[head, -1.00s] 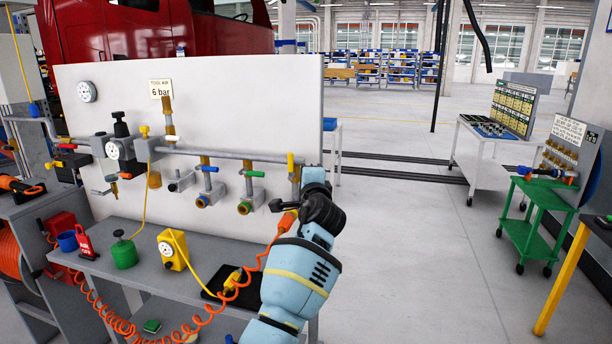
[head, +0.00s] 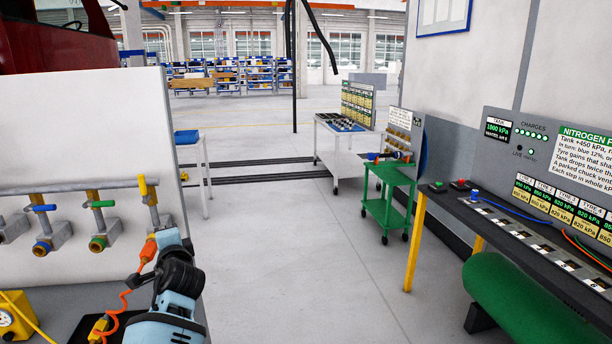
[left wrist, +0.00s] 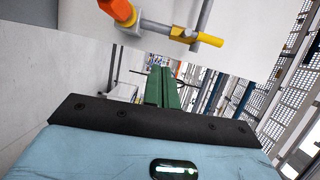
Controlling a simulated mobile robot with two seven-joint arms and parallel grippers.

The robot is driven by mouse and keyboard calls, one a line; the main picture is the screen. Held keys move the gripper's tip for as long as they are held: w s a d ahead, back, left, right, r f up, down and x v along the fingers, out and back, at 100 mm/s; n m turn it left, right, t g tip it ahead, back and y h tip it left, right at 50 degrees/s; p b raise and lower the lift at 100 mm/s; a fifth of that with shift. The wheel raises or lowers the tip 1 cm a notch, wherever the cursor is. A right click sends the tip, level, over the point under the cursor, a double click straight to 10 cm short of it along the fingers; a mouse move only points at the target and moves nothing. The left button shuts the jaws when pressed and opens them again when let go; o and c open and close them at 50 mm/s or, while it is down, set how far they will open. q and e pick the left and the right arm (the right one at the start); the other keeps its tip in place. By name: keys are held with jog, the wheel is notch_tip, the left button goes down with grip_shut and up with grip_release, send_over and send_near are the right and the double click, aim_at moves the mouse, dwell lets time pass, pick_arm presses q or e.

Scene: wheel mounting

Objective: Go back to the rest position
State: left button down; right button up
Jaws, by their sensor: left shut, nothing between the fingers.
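My left gripper shows in the left wrist view (left wrist: 162,88) as two green fingers shut together with nothing between them. In the head view my light blue left arm is at the lower left, and its own links hide the fingertips. An orange hose connector (head: 148,250) sits at the yellow-handled air outlet (head: 146,190) on the white panel, beside my left wrist. In the left wrist view the connector (left wrist: 120,10) and outlet (left wrist: 160,28) are at the top, apart from the fingers. My right gripper is not in view.
The white panel (head: 90,120) and the bench below it are close on the left. A green cart (head: 390,185) and a white table (head: 330,135) stand further off. A dark bench (head: 530,235) with a green tank (head: 535,300) is at the right. The middle floor is clear.

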pick_arm(q)
jog(key=s+d+f+n+g+h, duration=0.1)
jog(key=s+d+f+h, duration=0.1)
jog(key=s+f, duration=0.65)
jog(key=s+d+f+n+h, duration=0.1)
jog(key=s+d+f+h, duration=0.2)
jog(key=s+f, duration=0.55)
jog(key=s+d+f+n+g+h, duration=0.15)
jog(key=s+f, duration=0.25)
jog(key=f, duration=0.9)
jog(key=s+d+f+n+g+h, duration=0.1)
jog(key=s+d+f+n, duration=0.1)
jog(key=s, duration=0.8)
jog(key=s+d+f+n+g+h, duration=0.1)
jog(key=s+d+f+h, duration=0.1)
jog(key=s, duration=0.8)
jog(key=s+d+f+n+g+h, duration=0.1)
jog(key=s+d+f, duration=0.3)
jog(key=s, duration=0.6)
jog(key=shift+d+n+h, duration=0.25)
jog(key=shift+n+h, duration=0.2)
jog(key=shift+n, duration=0.4)
